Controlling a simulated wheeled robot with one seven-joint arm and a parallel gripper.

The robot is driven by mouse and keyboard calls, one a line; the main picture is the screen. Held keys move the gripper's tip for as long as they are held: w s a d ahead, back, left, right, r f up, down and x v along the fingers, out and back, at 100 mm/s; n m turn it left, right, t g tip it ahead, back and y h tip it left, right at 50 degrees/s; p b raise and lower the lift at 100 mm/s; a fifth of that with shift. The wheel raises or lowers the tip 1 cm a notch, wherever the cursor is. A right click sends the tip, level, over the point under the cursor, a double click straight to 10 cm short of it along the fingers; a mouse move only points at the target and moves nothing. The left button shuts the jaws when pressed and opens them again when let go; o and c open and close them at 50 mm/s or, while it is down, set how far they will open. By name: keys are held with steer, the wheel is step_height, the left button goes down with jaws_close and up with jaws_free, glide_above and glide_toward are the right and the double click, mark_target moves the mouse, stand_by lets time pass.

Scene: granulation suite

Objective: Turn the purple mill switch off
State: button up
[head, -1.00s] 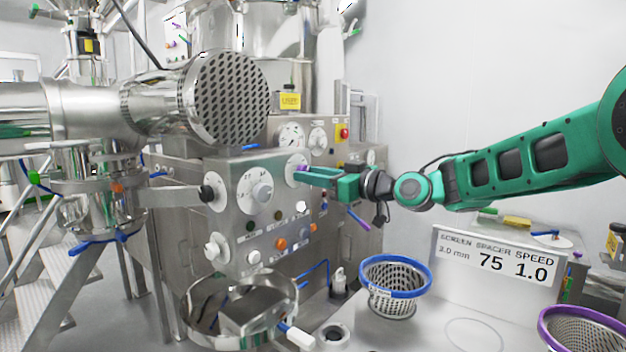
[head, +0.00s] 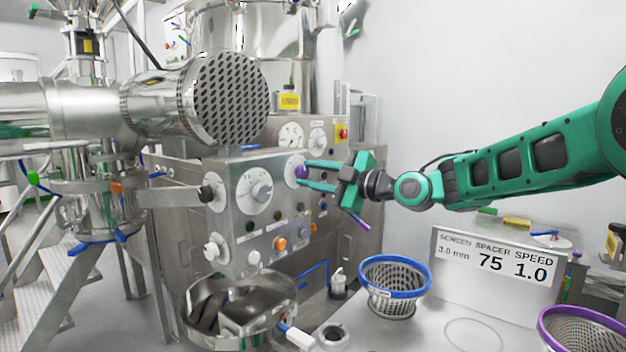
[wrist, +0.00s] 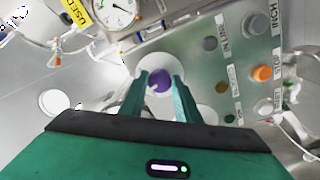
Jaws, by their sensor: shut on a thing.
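The purple mill switch (head: 301,171) is a round knob on a white dial, on the steel control panel (head: 235,235). In the wrist view the purple switch (wrist: 160,80) sits between the two green fingertips. My gripper (head: 303,172) reaches in from the right, its fingers on either side of the knob and shut on it. The gripper also shows in the wrist view (wrist: 160,84). The fingers hide part of the dial, and I cannot read its marks.
A grey knob (head: 261,193) on a dial and an orange button (head: 280,243) are on the same panel. A blue-rimmed basket (head: 395,268) and a sign (head: 500,268) stand on the bench below my arm. A perforated steel cylinder (head: 232,98) juts out above the panel.

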steer(key=n, duration=0.6)
steer(key=shift+f, duration=0.1)
steer(key=shift+n, duration=0.4)
steer(key=shift+a, duration=0.1)
steer(key=o, duration=1)
steer(key=shift+o, duration=0.2)
